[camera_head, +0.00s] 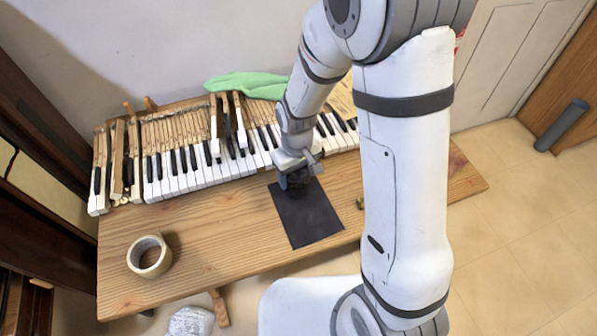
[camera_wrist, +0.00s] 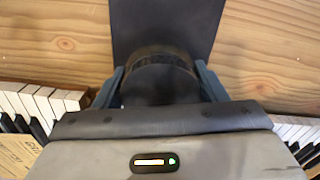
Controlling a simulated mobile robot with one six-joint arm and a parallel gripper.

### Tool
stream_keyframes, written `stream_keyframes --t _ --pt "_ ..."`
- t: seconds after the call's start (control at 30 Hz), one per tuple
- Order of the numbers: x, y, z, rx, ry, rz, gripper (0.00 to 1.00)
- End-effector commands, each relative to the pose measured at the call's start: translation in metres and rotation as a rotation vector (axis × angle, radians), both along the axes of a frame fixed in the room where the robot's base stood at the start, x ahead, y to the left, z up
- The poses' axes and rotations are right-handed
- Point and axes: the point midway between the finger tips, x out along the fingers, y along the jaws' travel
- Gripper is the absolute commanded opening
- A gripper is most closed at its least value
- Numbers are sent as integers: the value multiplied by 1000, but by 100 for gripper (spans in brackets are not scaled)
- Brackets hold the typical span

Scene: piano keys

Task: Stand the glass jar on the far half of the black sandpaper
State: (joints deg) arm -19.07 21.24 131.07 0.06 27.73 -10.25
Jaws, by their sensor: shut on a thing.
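The black sandpaper (camera_head: 307,216) lies flat on the wooden table in front of the piano keys. It also shows in the wrist view (camera_wrist: 165,28). My gripper (camera_head: 294,177) is over the far end of the sandpaper, close to the keys. In the wrist view my gripper (camera_wrist: 160,84) has a finger on each side of the glass jar (camera_wrist: 160,60), which is dark and see-through with a brownish rim. The gripper is shut on the jar. In the head view the jar is mostly hidden by the gripper; I cannot tell whether its base touches the sandpaper.
The piano keyboard (camera_head: 190,168) runs along the back of the table (camera_head: 210,230), just behind the gripper. A tape roll (camera_head: 149,256) lies at the front left. A green cloth (camera_head: 245,84) lies behind the keys. The table between tape and sandpaper is clear.

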Motion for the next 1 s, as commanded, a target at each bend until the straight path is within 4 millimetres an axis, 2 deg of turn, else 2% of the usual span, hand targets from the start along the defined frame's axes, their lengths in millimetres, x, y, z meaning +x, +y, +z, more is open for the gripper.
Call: stream_keyframes --t 0.37,0.4,0.63,0.87,1.0 --pt "1 0 -5 1 -2 -1 30" --pt "0 0 -3 0 -1 -1 68" --pt "0 -1 -3 0 -1 -2 87" --pt "1 -1 -2 0 -1 -2 87" --pt "1 -1 6 1 -4 -3 87"
